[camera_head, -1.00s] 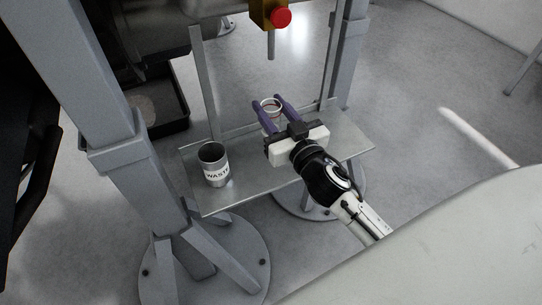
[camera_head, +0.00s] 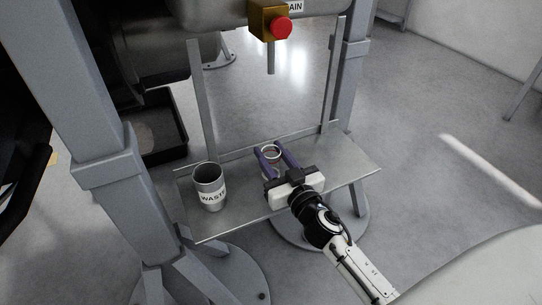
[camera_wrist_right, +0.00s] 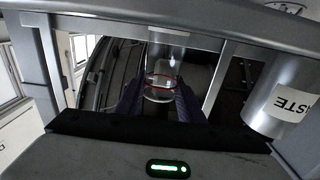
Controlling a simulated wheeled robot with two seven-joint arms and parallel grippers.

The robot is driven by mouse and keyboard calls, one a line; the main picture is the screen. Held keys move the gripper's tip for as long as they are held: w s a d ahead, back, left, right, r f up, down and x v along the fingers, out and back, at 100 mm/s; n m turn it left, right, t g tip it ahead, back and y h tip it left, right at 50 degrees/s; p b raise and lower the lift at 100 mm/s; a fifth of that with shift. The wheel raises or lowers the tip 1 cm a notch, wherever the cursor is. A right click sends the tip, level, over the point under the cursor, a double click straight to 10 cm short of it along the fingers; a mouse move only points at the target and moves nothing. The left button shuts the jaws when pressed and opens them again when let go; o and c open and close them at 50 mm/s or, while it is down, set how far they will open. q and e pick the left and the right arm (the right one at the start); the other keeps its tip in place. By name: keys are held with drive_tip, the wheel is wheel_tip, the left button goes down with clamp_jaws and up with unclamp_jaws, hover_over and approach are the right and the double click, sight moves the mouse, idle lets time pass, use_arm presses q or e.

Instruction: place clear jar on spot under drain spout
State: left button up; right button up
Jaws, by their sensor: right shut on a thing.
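The clear jar (camera_head: 270,153) has a reddish rim line and is held between the purple fingers of my right gripper (camera_head: 269,149). In the right wrist view the jar (camera_wrist_right: 160,88) stands upright between the fingers. The drain spout (camera_head: 270,58) is a grey tube hanging below a yellow box with a red button. In the head view the jar lies below the spout, over the metal shelf (camera_head: 335,170). I cannot tell whether the jar touches the shelf. No marked spot shows. My left gripper is not in view.
A metal can labelled WASTE (camera_head: 210,187) stands on the shelf's left part, also at right in the wrist view (camera_wrist_right: 285,105). Upright posts (camera_head: 204,105) rise at the shelf's back. A black tray (camera_head: 165,130) lies behind left. The shelf's right part is clear.

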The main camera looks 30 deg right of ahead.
drive_tip(key=shift+f, duration=0.1)
drive_tip(key=o, duration=1)
drive_tip(key=shift+r, duration=0.2)
drive_tip(key=s, duration=1.2)
drive_tip(key=shift+a, duration=0.35)
